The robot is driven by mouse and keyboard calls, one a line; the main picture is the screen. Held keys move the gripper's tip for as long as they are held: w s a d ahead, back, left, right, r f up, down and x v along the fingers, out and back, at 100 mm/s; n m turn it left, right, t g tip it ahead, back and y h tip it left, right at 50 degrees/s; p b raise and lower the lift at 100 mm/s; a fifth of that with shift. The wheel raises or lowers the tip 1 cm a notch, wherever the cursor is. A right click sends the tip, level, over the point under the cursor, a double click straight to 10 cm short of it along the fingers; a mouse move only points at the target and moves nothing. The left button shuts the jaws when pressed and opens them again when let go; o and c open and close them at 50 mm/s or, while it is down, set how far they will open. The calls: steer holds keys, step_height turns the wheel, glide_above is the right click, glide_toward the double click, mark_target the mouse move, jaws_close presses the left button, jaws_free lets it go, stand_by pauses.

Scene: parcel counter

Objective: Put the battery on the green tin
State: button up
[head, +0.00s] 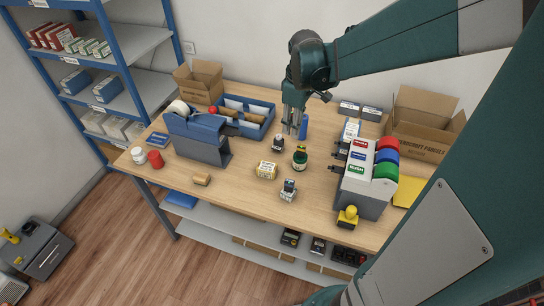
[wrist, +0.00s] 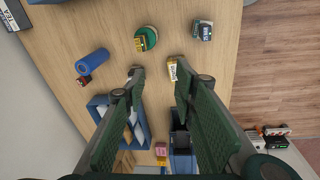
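The round green tin (head: 300,163) stands near the middle of the counter; the wrist view shows it at the top (wrist: 150,36). A small orange-yellow and dark block, which looks like the battery (head: 301,148), shows at the tin's far upper edge. In the wrist view this block (wrist: 139,44) overlaps the tin's top, so it appears to rest on it, though the contact is too small to tell for sure. My gripper (head: 293,133) points down above the counter, behind and above the tin. Its fingers (wrist: 155,75) are spread apart with nothing between them.
A yellow box (head: 266,170) and a teal-and-white item (head: 288,190) are in front. A tape dispenser (head: 200,138) and blue tray (head: 258,130) stand left, a label-roll stand (head: 357,195) right.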

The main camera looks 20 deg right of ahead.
steer(key=s+a+r+m+t, duration=0.2)
steer(key=s+a+r+m, duration=0.1)
steer(key=s+a, duration=0.5)
steer(key=s+a+r+m+t, duration=0.3)
steer(key=s+a+r+m, duration=0.1)
steer(key=s+a, duration=0.4)
steer(key=shift+s+a+r+t, duration=0.3)
steer(key=shift+s+a+r, duration=0.1)
steer(key=shift+r, duration=0.2)
steer(key=shift+f, duration=0.1)
